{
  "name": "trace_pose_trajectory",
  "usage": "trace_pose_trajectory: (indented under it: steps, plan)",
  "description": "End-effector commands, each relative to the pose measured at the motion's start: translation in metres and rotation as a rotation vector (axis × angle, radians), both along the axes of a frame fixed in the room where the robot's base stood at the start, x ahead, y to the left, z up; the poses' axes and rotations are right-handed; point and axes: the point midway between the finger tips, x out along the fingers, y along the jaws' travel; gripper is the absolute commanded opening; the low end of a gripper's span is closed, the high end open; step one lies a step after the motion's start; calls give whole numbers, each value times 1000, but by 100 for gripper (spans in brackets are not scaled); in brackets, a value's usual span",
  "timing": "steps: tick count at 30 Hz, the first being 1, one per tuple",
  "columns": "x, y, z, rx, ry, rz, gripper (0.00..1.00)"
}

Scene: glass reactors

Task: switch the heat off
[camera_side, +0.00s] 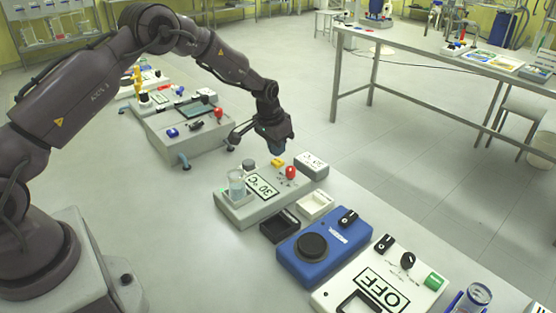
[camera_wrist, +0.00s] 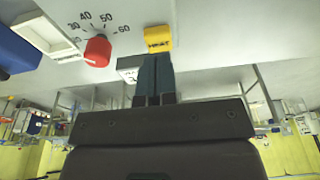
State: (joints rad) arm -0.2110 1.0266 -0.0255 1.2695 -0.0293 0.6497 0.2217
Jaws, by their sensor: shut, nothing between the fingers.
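The grey heater unit (camera_side: 239,211) stands on the bench with a display (camera_side: 262,187) that reads 30 °C. Its yellow HEAT switch (camera_side: 278,161) sits at the far end, beside a red knob (camera_side: 291,172). In the wrist view, the yellow HEAT switch (camera_wrist: 158,39) is just ahead of the fingertips, and the red knob (camera_wrist: 97,50) with its temperature scale is to the left. My gripper (camera_side: 277,151) is shut and empty, pointing down close to the switch. In the wrist view, my gripper (camera_wrist: 155,56) seems to meet the switch's near edge; contact cannot be told.
A glass beaker (camera_side: 236,184) stands on the heater unit. A white labelled box (camera_side: 312,165) is close on its right. A black tray (camera_side: 280,227), a white tray (camera_side: 315,204), a blue device (camera_side: 326,245) and a white OFF panel (camera_side: 410,272) stand in front.

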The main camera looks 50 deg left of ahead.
Motion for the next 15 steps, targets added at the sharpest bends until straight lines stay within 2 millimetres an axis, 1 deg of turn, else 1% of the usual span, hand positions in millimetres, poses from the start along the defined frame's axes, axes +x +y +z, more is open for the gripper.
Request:
trace_pose_trajectory:
  steps: [5,15]
  plan:
    - [0,0,-2,0,1,0,0]
    - [0,0,-15,0,0,0,0]
